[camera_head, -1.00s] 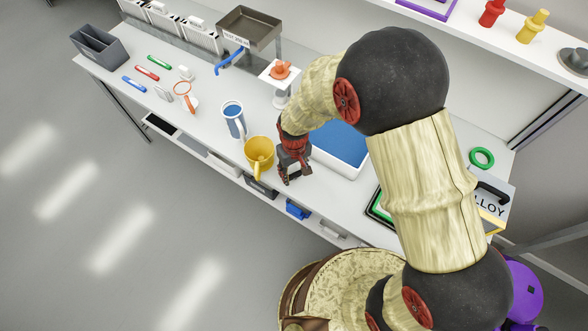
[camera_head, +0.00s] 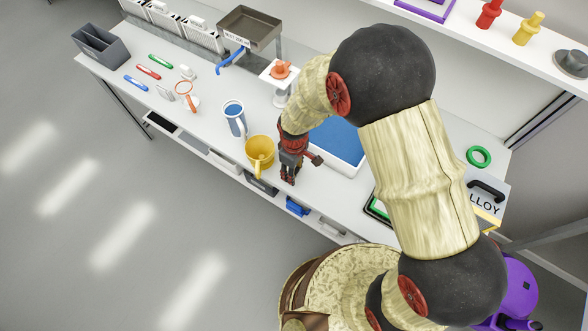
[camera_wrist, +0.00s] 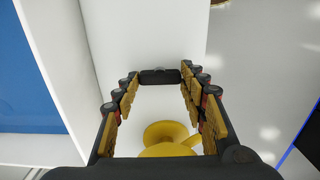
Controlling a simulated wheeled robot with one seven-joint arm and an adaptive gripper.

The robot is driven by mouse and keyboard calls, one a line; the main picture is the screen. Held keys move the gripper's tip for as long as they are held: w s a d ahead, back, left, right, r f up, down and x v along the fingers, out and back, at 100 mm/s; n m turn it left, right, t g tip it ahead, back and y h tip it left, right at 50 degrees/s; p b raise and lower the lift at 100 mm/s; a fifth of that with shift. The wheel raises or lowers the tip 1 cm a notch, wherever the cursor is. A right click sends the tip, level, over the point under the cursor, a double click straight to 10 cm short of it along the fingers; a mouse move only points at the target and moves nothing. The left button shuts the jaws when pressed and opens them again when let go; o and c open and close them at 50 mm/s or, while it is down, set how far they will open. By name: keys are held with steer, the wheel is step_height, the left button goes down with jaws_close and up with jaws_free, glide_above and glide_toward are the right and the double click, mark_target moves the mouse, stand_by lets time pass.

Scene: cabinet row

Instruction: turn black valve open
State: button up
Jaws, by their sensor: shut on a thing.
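My gripper (camera_head: 289,178) points down at the front edge of the workbench, just right of the yellow mug (camera_head: 260,152). In the wrist view its two padded fingers (camera_wrist: 160,84) stand apart, with a short black bar (camera_wrist: 160,76) spanning the space between their tips. The fingers are shut on this bar, which looks like the handle of the black valve. The rest of the valve is hidden, and in the head view the gripper covers it. I cannot tell how far the valve is turned.
The mug also shows low in the wrist view (camera_wrist: 168,138), close to the fingers. A blue-lined tray (camera_head: 338,142) lies right behind the gripper. A blue-and-white mug (camera_head: 234,118) stands farther left. Below the bench edge are a blue bin (camera_head: 297,207) and other small bins.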

stand_by(0.3)
steer(key=o, duration=1.2)
step_height(320, 180, up, 12)
stand_by(0.5)
